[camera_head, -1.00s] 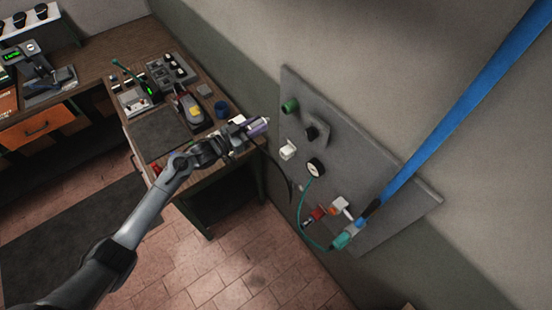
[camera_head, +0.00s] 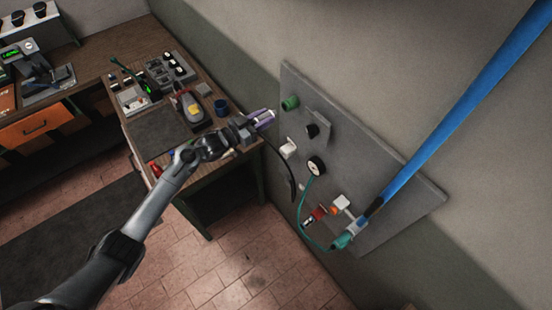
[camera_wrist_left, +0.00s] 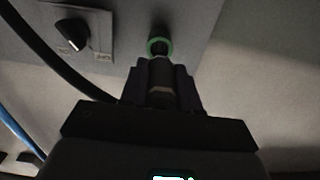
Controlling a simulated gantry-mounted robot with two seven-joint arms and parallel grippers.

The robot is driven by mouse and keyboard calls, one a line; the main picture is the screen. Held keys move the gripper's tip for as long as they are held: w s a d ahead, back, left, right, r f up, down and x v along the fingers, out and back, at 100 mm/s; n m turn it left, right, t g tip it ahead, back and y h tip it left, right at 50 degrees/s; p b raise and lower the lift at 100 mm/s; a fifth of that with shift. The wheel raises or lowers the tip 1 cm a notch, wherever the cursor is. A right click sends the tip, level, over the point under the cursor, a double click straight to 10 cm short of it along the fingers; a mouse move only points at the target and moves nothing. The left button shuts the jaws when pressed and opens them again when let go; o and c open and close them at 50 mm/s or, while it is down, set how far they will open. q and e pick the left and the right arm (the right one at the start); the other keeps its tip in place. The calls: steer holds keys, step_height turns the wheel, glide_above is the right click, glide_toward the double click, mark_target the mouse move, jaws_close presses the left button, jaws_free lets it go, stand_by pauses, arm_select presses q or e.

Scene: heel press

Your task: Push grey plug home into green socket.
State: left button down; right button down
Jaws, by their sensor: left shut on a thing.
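The green socket (camera_head: 290,103) is a round fitting on the grey wall panel's upper left. In the left wrist view it shows as a green ring (camera_wrist_left: 159,47) with a dark centre, straight ahead of the jaws. My left gripper (camera_head: 264,117) is shut on the grey plug (camera_wrist_left: 160,92), which lies between the jaws and points at the ring. In the head view a small gap shows between the gripper's tip and the socket. The plug's tip against the ring is too dark to tell whether it touches or enters. My right gripper is not in view.
A black cable hangs below the gripper. A cluttered workbench (camera_head: 158,130) stands left.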

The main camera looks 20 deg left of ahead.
arm_select(q)
steer(key=shift+b+x, duration=0.55)
steer(key=shift+x, duration=0.4)
stand_by(0.6)
steer(key=shift+w+d, duration=0.15)
steer(key=shift+w, duration=0.05)
stand_by(0.6)
steer(key=shift+b+x, duration=1)
steer(key=shift+x, duration=0.25)
steer(key=c, duration=0.8)
jaws_free()
steer(key=shift+o, duration=0.3)
